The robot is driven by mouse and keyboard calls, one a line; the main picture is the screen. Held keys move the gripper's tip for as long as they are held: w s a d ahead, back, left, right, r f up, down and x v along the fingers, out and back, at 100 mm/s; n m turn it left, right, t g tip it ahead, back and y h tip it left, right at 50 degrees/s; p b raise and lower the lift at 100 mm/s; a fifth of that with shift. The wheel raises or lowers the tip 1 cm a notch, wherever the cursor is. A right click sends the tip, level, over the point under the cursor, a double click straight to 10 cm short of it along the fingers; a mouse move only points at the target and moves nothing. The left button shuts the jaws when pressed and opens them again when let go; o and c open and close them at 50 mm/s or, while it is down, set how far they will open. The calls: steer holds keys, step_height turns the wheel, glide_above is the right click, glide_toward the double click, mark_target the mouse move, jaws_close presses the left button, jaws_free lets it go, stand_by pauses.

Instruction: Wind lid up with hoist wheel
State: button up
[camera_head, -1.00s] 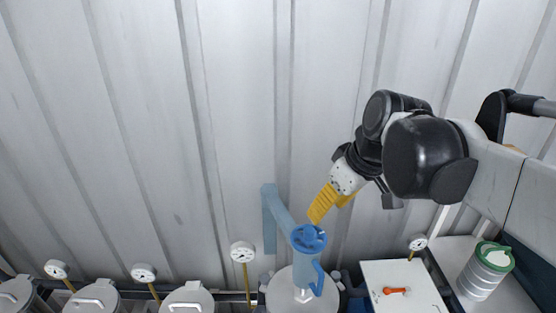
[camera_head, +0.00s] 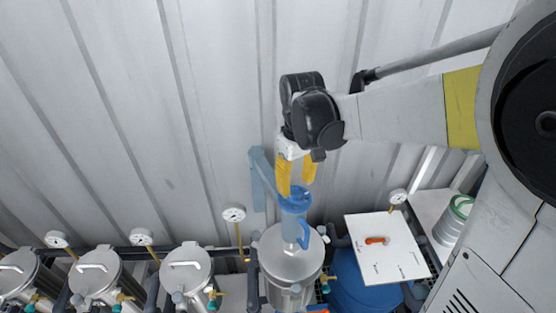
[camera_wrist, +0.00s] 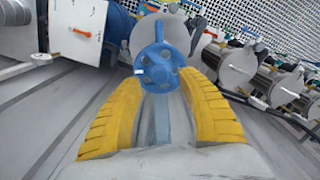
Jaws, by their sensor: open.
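The blue hoist wheel (camera_head: 294,196) sits on top of the blue hoist, above the round steel lid (camera_head: 291,252) of a vessel. A blue arm (camera_head: 262,180) runs from the hoist toward the wall. In the wrist view the wheel (camera_wrist: 157,66) is a spoked disc with a knob, centred just beyond the fingertips. My gripper (camera_head: 296,190) is open, its yellow fingers pointing down at the wheel. In the wrist view my gripper's fingers (camera_wrist: 160,80) stand on both sides of the wheel's line. I cannot tell whether they touch it.
Several lidded steel vessels (camera_head: 187,262) stand in a row at the left, with dial gauges (camera_head: 234,214) behind them. A white panel with an orange handle (camera_head: 376,240) is at the right, near a green-rimmed white container (camera_head: 458,208). The corrugated wall (camera_head: 180,90) is close behind.

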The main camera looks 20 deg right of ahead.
mark_target(296, 191)
steer(key=shift+f, duration=1.75)
jaws_close()
steer(key=shift+n, duration=0.4)
steer(key=n+b, duration=0.2)
steer(key=n, duration=0.3)
steer(key=n+b, duration=0.1)
steer(key=n, duration=0.5)
steer(key=shift+b, duration=0.3)
